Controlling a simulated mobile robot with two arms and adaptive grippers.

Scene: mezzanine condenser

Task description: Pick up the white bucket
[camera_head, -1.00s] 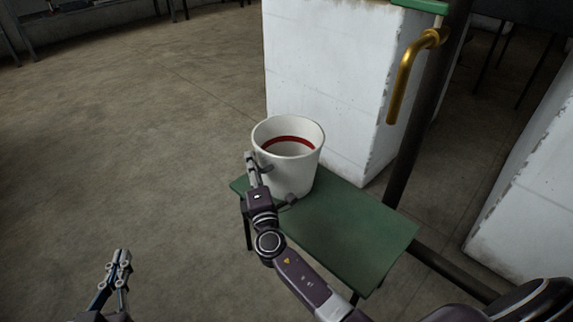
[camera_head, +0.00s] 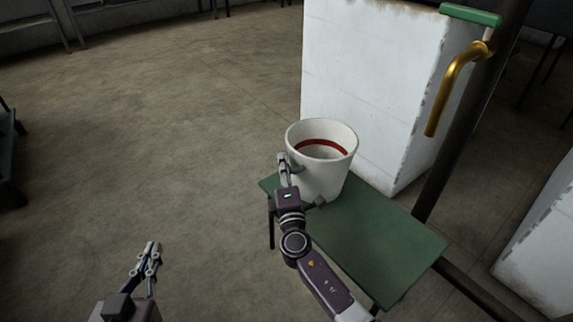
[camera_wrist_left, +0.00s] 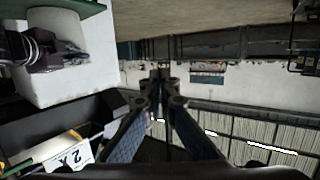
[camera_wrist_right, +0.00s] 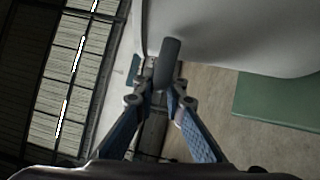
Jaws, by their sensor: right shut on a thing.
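The white bucket (camera_head: 327,180) with a red band inside stands upright at the far left end of the green table (camera_head: 385,250) in the head view. Its pale wall (camera_wrist_right: 225,35) fills the upper right of the right wrist view. My right gripper (camera_head: 290,172) is shut on it at its near left side; how the fingers sit on the wall is partly hidden. I cannot tell whether its base touches the table. My left gripper (camera_head: 152,252) is low at the left, away from the bucket, its fingers together and empty, also in the left wrist view (camera_wrist_left: 161,80).
A white block (camera_head: 370,90) stands right behind the bucket and table. A dark post (camera_head: 455,140) with a yellow pipe handle (camera_head: 455,80) rises at the right. Another white block (camera_head: 545,245) is at the far right. Open floor lies to the left.

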